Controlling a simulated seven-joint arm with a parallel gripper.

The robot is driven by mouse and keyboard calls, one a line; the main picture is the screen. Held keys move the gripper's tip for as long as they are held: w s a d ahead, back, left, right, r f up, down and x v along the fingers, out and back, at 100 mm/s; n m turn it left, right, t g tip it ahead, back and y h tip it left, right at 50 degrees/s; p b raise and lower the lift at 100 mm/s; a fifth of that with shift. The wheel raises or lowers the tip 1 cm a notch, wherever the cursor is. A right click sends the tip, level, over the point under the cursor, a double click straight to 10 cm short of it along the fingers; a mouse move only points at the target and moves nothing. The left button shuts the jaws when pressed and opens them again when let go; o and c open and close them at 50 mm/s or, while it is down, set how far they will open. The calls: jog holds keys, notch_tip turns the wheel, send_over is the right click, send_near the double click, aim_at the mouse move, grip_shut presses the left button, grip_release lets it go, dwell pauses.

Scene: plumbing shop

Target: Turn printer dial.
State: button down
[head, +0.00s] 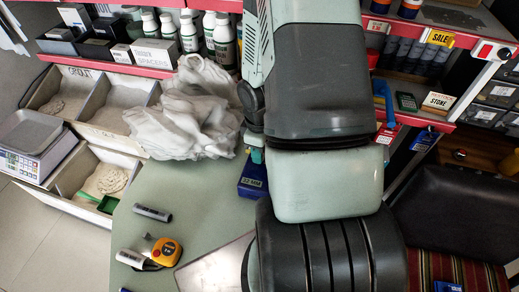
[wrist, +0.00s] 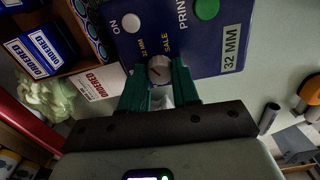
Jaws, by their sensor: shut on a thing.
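The printer (wrist: 210,50) is a dark blue panel in the wrist view, with a white button marked ON, a green button (wrist: 206,9) beside PRINT, and a white label reading 32 MM. Its silver dial (wrist: 159,69) sits near the panel's lower edge, by the markings 22 MM and SALE. My gripper (wrist: 160,84) is shut on the dial, with a green finger on each side of it. In the head view a blue corner of the printer (head: 253,182) shows beside my arm.
A crumpled white cloth (head: 190,112) lies left of my arm. A dark cylinder (head: 152,212) and a yellow-orange tool (head: 162,251) lie on the green counter (head: 205,205). Shelves with bottles (head: 190,32) stand behind. Boxes marked ORDERED (wrist: 40,50) stand left of the printer.

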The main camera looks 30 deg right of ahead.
jog(key=shift+w+m, duration=0.1)
jog(key=shift+m, duration=0.4)
jog(key=c, duration=0.8)
grip_release()
jog(key=shift+r, duration=0.1)
notch_tip(320, 180, up, 11)
jog(key=shift+f, duration=0.2)
